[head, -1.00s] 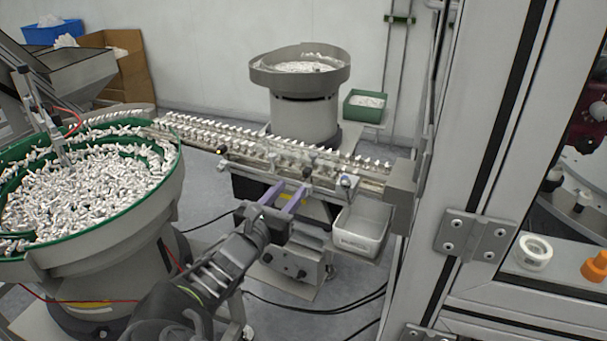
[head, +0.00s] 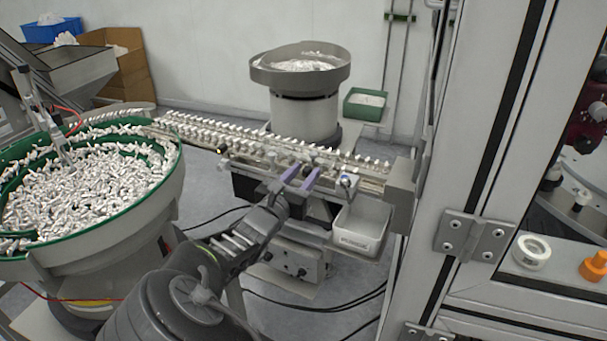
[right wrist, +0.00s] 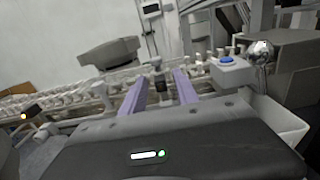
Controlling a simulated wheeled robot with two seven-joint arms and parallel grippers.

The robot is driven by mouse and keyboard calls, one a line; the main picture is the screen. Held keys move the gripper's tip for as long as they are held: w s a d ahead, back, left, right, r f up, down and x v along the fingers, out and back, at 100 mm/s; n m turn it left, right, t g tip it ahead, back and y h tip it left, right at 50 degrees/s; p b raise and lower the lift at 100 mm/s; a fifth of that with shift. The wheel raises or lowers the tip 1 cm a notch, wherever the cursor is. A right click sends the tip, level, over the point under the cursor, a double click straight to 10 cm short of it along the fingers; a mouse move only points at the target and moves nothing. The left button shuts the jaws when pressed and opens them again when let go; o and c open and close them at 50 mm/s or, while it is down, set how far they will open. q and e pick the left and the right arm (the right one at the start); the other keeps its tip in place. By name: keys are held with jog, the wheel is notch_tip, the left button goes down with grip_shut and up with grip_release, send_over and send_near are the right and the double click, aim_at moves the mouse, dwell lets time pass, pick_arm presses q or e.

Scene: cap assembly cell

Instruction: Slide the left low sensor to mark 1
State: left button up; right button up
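My right gripper (head: 302,177) reaches the front of the linear feed track (head: 375,180) with its two purple fingers apart. In the right wrist view, a small dark sensor with a pale top (right wrist: 158,80) shows between the open fingers (right wrist: 158,90); a gap shows on both sides of it, and I cannot tell contact. Another sensor with an orange light (right wrist: 24,116) is at the far left of that view. I cannot tell for sure which is the left low sensor. Mark 1 is not readable. My left gripper is not in view.
A blue-topped block with a round metal knob (right wrist: 226,62) stands just right of the fingers. A white bin (head: 362,225) hangs below the track. A large bowl of white parts (head: 170,195) is at the left; a machine frame post (head: 480,130) is at the right.

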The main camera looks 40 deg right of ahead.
jog(key=shift+c, duration=0.3)
grip_shut()
dwell(1.0)
